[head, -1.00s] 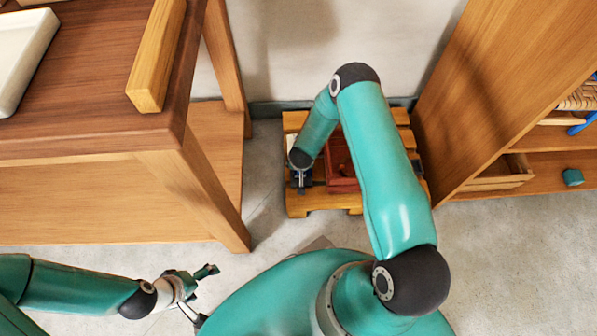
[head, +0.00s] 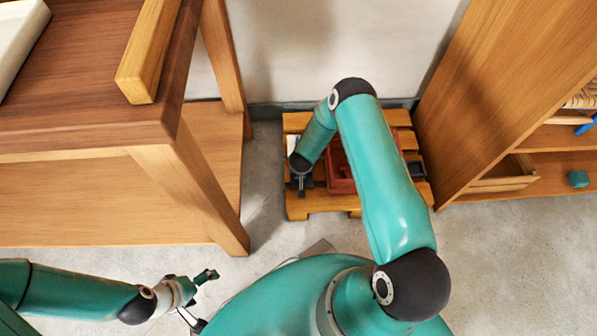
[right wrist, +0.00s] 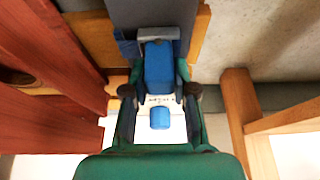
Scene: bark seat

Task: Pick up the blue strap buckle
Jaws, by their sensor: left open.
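The blue strap buckle (right wrist: 159,68) shows in the right wrist view as a blue block with a grey metal bar at its far end. My right gripper (right wrist: 160,74) has its two fingers on either side of the blue block. I cannot tell whether they press on it. In the head view, my right gripper (head: 302,182) is low over the left side of a wooden slatted stand (head: 320,203), and the buckle is hardly visible there. My left gripper (head: 199,298) is open and empty over the floor at the lower left.
A red-brown box (head: 340,178) stands on the slatted stand, right beside my right gripper. A wooden table (head: 90,125) rises at the left and a wooden shelf unit (head: 500,90) at the right. A white piece (right wrist: 175,130) with a blue patch lies below the buckle.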

